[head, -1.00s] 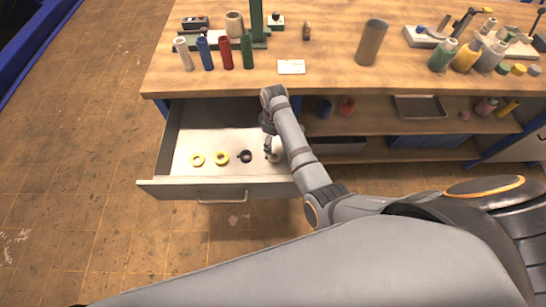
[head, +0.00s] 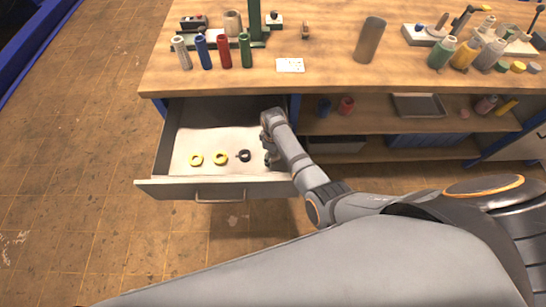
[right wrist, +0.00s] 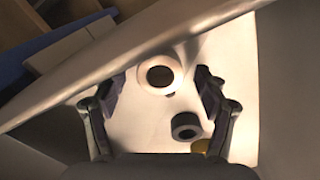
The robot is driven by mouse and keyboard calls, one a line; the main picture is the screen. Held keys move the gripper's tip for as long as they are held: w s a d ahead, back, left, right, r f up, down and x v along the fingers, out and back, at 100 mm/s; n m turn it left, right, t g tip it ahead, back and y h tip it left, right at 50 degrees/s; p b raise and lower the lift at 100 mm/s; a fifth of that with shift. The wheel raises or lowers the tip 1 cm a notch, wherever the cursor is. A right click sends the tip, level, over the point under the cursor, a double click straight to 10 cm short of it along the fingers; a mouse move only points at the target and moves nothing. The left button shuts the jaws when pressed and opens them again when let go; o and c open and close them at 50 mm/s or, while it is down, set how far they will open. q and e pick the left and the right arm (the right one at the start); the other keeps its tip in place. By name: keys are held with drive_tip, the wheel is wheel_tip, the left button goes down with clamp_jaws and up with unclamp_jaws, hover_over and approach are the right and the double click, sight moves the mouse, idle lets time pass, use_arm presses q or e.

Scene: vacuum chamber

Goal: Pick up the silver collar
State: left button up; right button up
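The silver collar (right wrist: 160,74) is a pale ring with a dark hole, lying on the light drawer floor in the right wrist view. My right gripper (right wrist: 160,83) is open, with one finger on each side of the collar and gaps between. In the head view my right gripper (head: 270,160) reaches down into the open drawer (head: 247,190) at its right end. There the arm and gripper hide the silver collar. My left gripper is not in view.
The drawer's wall (right wrist: 130,60) runs close by the gripper. The workbench top (head: 330,70) overhangs the drawer's back, with bottles and cylinders on it.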

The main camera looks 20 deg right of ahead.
drive_tip(key=c, duration=1.4)
wheel_tip(320, 180, up, 10)
drive_tip(key=shift+r+p, duration=0.1)
drive_tip(key=shift+p, duration=0.65)
